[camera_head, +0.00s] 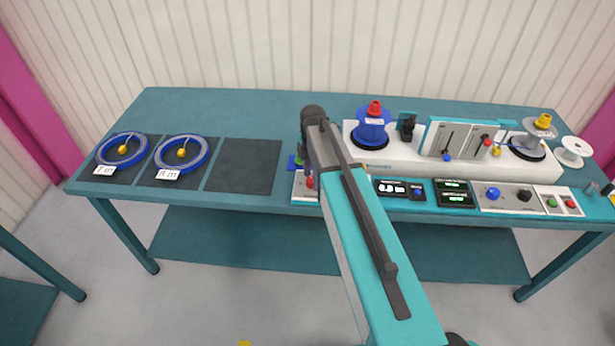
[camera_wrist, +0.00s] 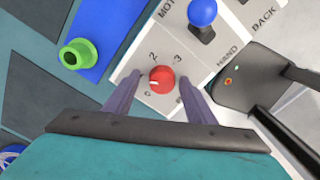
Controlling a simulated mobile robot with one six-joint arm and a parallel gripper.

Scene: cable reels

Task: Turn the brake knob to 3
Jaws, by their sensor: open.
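The brake knob (camera_wrist: 162,80) is a round red knob on a white panel in the wrist view. Its white mark points left, below the printed 2. The printed 3 is at its upper right. My gripper (camera_wrist: 158,77) is open, with one grey finger on each side of the knob. I cannot tell whether either finger touches it. In the head view the red knob (camera_head: 310,182) shows just left of my arm, and my gripper's fingers are hidden there.
A blue-topped lever (camera_wrist: 202,14) stands above the knob, beside the HAND and BACK labels. A green ring-shaped part (camera_wrist: 78,54) on a blue plate is at the left. A black bracket (camera_wrist: 245,80) is close on the right. A dark mat (camera_head: 243,166) lies bare.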

